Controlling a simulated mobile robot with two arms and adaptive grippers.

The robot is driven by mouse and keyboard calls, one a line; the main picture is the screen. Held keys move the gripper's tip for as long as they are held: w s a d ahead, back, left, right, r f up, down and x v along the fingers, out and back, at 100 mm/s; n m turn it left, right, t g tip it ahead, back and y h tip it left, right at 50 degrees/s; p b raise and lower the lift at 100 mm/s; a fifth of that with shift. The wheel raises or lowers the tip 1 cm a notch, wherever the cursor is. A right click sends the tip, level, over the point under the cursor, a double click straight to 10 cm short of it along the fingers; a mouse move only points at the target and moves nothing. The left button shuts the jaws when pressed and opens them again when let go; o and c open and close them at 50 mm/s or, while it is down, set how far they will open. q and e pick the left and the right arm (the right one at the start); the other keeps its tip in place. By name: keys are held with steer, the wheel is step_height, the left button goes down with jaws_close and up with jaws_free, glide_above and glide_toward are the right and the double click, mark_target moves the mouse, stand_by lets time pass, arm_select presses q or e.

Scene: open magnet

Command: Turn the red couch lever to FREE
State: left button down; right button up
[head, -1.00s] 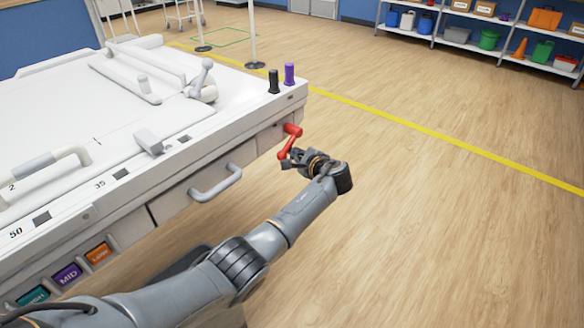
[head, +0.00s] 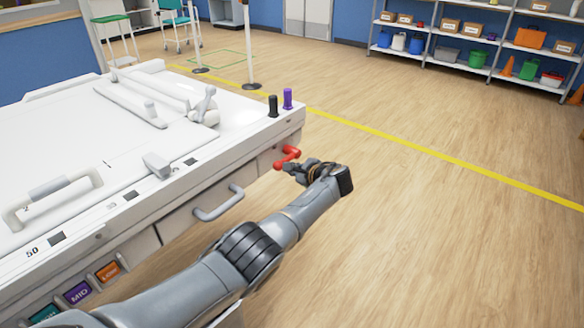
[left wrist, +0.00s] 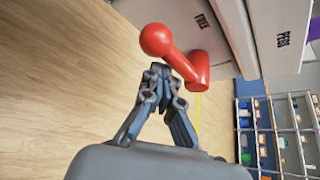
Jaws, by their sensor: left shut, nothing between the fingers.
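The red couch lever (head: 288,154) sits on the end face of the white couch, its arm slanting down and left from its pivot. In the left wrist view the lever (left wrist: 183,62) is close up, with a round red knob (left wrist: 157,40) at its free end. The word FREE (left wrist: 203,22) is on the white panel beside it. My left gripper (head: 291,167) is shut and empty, with its fingertips (left wrist: 160,70) right by the lever arm near the knob. I cannot tell whether they touch it. My right gripper is in neither view.
The white couch (head: 75,150) fills the left, with a grab handle (head: 218,205) on its side and black (head: 272,105) and purple (head: 288,98) knobs on top. Open wooden floor lies to the right, crossed by a yellow line (head: 420,148). Shelves (head: 470,45) stand at the back.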

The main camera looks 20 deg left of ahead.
arm_select(q)
steer(key=shift+w+r, duration=0.1)
steer(key=shift+r, duration=0.2)
steer(key=shift+a, duration=0.1)
steer(key=shift+r, duration=0.1)
steer(key=v, duration=1.2)
steer(key=shift+f, duration=0.35)
steer(key=shift+f, duration=0.15)
